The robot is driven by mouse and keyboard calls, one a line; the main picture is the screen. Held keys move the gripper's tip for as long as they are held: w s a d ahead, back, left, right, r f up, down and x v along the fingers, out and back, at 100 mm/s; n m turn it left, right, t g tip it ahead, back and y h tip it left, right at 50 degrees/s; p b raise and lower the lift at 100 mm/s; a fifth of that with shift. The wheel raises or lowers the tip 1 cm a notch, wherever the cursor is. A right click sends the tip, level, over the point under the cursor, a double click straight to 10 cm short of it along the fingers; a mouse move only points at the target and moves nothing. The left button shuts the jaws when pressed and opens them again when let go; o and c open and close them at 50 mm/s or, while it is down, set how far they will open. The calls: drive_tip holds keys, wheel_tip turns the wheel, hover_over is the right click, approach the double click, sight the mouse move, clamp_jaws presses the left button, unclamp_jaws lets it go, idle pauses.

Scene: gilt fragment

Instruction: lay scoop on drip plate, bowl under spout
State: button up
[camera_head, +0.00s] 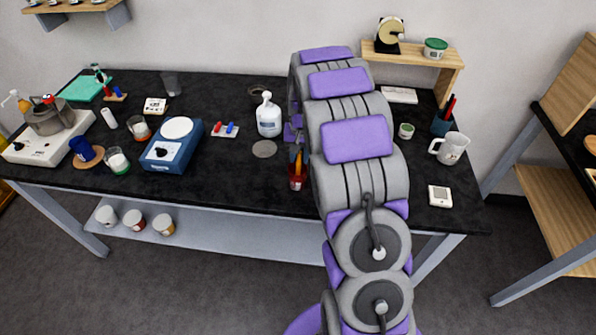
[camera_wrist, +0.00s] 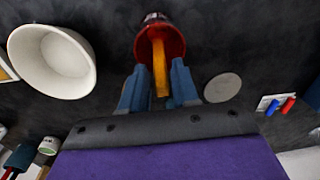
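A red cup (camera_head: 297,183) near the front table edge holds an upright orange handle (camera_head: 298,158), likely the scoop's; its lower end is hidden in the cup. In the wrist view the red cup (camera_wrist: 172,42) and handle (camera_wrist: 160,68) are ahead of my gripper (camera_wrist: 157,88). Its blue-grey fingers are open on either side of the handle, with gaps showing. A white bowl (camera_wrist: 52,60) is at the wrist view's left; my arm hides it in the head view. A flat grey disc (camera_head: 264,149), perhaps the drip plate, lies bare before a white pump bottle (camera_head: 268,118) with a spout.
A blue hotplate device (camera_head: 172,147) and a card with red and blue pieces (camera_head: 225,130) are left of the disc. A white mug (camera_head: 451,148), a pen cup (camera_head: 442,122) and a timer (camera_head: 440,195) are right of my arm. Dark tabletop surrounds the disc.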

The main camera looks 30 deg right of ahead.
drive_tip(key=shift+f, duration=0.65)
drive_tip(key=shift+c, duration=0.2)
clamp_jaws()
drive_tip(key=shift+r, duration=0.15)
